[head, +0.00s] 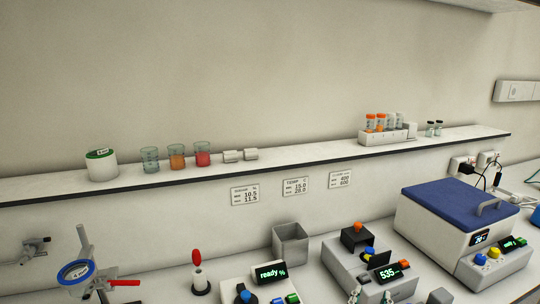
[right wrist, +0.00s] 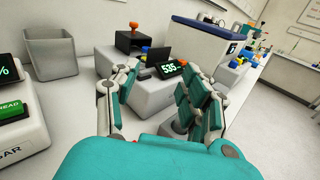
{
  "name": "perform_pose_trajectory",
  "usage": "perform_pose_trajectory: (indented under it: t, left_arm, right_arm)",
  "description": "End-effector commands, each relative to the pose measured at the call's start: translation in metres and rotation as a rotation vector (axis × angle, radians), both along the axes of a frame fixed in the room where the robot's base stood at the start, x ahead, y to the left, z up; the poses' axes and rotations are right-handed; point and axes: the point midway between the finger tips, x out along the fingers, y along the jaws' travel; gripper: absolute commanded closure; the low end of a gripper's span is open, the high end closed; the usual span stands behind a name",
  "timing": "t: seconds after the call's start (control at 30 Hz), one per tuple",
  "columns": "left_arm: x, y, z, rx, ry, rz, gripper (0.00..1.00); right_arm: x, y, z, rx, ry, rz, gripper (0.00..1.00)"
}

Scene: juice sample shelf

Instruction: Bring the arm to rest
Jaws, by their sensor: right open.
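My right gripper (head: 371,295) shows only by its white and teal fingertips at the bottom edge of the head view, in front of a grey instrument (head: 352,268) with a lit display reading 535. In the right wrist view the gripper (right wrist: 160,82) is open, with its two fingers spread well apart and nothing between them. The same grey instrument (right wrist: 150,97) stands beyond the fingers. The rest of my right arm is hidden below the head view's edge. My left gripper is not in view.
A shelf (head: 280,164) holds a white tub (head: 102,166), three beakers and a tube rack (head: 385,136). On the bench stand a grey square bin (head: 290,244), a blue-lidded bath (head: 452,215) and a "ready" instrument (head: 262,290). The right wrist view shows open floor (right wrist: 285,125) at right.

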Motion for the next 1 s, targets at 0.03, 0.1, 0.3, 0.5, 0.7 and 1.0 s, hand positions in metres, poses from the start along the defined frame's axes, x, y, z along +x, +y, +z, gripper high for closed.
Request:
perform_pose_trajectory:
  t: [0.03, 0.1, 0.3, 0.5, 0.7, 1.0]
  left_arm:
    - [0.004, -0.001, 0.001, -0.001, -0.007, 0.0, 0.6]
    - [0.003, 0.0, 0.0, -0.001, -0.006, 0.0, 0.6]
    - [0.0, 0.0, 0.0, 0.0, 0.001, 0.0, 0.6]
    - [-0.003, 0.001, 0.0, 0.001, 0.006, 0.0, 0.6]
    - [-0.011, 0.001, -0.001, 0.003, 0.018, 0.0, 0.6]
    - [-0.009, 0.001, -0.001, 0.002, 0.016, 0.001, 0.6]
  right_arm:
    - [-0.003, -0.003, -0.003, 0.043, -0.003, -0.008, 0.54]
    - [-0.009, -0.007, -0.01, 0.112, -0.007, -0.021, 0.54]
    - [-0.027, -0.018, -0.031, 0.351, -0.022, -0.074, 0.54]
    - [-0.06, -0.031, -0.065, 0.725, -0.05, -0.186, 0.54]
    - [-0.115, -0.035, -0.109, 1.237, -0.096, -0.419, 0.54]
    - [-0.209, -0.014, -0.151, 1.884, -0.191, -0.951, 0.54]
